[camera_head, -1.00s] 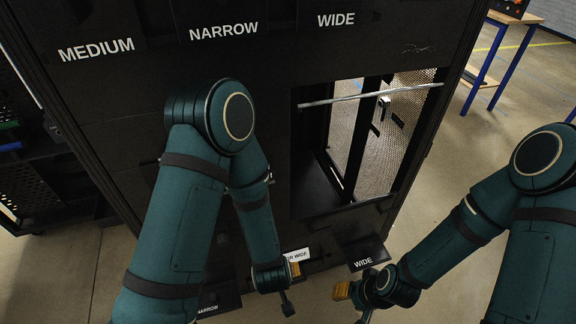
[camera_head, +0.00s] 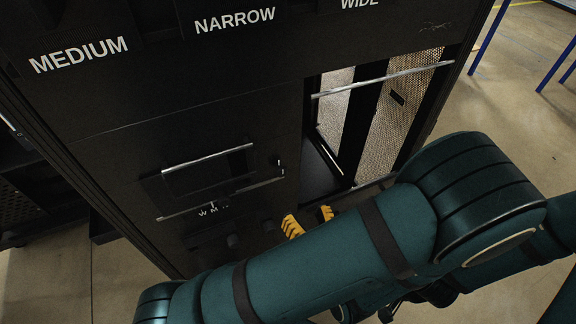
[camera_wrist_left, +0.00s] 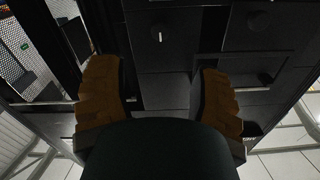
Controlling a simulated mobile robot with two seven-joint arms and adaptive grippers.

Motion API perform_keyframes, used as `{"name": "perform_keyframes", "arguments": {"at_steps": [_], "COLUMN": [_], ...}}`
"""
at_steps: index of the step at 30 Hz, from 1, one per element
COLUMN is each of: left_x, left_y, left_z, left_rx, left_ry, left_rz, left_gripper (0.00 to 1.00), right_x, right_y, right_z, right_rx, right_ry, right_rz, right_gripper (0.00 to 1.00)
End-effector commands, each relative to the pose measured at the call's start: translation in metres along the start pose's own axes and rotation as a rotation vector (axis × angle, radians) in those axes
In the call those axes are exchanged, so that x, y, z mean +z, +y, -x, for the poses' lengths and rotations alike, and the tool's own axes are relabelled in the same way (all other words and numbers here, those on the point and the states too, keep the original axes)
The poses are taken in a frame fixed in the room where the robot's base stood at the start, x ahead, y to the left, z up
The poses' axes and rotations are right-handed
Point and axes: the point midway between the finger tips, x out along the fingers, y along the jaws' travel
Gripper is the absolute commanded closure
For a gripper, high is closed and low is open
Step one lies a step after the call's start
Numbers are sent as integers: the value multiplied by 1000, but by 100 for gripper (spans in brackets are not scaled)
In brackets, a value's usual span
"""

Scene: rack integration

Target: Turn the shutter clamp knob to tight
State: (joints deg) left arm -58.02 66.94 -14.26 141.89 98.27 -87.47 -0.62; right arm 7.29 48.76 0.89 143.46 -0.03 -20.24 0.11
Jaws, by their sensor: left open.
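My left gripper (camera_head: 309,220) is open, its two yellow fingertips apart in front of the lower rack face, below the dark opening. Nothing shows between them. In the left wrist view the open fingers (camera_wrist_left: 160,95) stand on either side, with a round dark knob (camera_wrist_left: 160,35) with a pale mark beyond them. A second dark round knob (camera_wrist_left: 258,20) is to the right. In the head view small dark knobs (camera_head: 233,240) sit low on the rack face. I cannot tell which is the shutter clamp knob. My right gripper is hidden.
The black rack (camera_head: 130,140) fills the middle. A panel with metal bars (camera_head: 208,158) and a W M N label (camera_head: 213,210) is left of the fingers. An open bay (camera_head: 325,165) with a perforated wall is above. Open floor (camera_head: 520,110) lies right.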

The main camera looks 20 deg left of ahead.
Motion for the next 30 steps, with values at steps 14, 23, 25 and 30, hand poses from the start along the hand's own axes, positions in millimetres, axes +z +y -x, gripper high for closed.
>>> {"name": "perform_keyframes", "arguments": {"at_steps": [14,23,25,30], "left_x": [0,0,-1,-1], "left_y": [-2,-1,-1,-1], "left_z": [-70,-120,-128,-136], "left_rx": [-9,-6,-6,-4], "left_ry": [3,3,3,3], "left_rz": [2,3,2,0], "left_gripper": [37,37,37,37], "right_x": [-1,-1,-2,-2], "right_y": [3,4,5,5], "right_z": [-8,-12,-12,-13], "right_rx": [0,0,0,0], "right_ry": [4,6,6,7], "right_rz": [0,1,1,1], "right_gripper": [53,53,53,53]}}
